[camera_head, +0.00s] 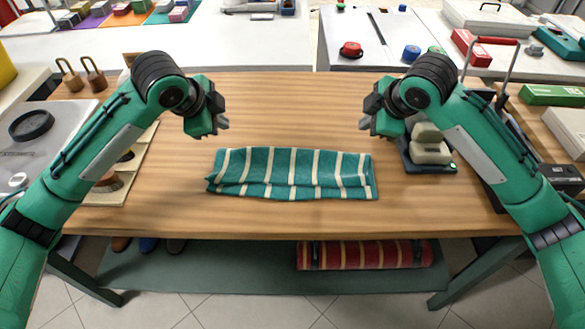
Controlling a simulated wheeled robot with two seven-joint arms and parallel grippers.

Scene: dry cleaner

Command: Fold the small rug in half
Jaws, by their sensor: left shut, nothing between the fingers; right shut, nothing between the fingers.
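The small rug (292,174) is teal with cream stripes and lies on the wooden table, near the middle. It is folded over on itself into a long narrow shape, with a fold line running along its length and slightly uneven layers at the left end. My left gripper (219,126) is shut and empty, above the table behind the rug's left end. My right gripper (366,125) is shut and empty, above the table behind the rug's right end. Neither gripper touches the rug.
A dark tray with pale blocks (430,148) stands on the table at the right. A board with brushes (118,180) lies at the left. Two padlocks (82,74) stand at the back left. A rolled red striped rug (366,254) lies on the shelf below. The table around the rug is clear.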

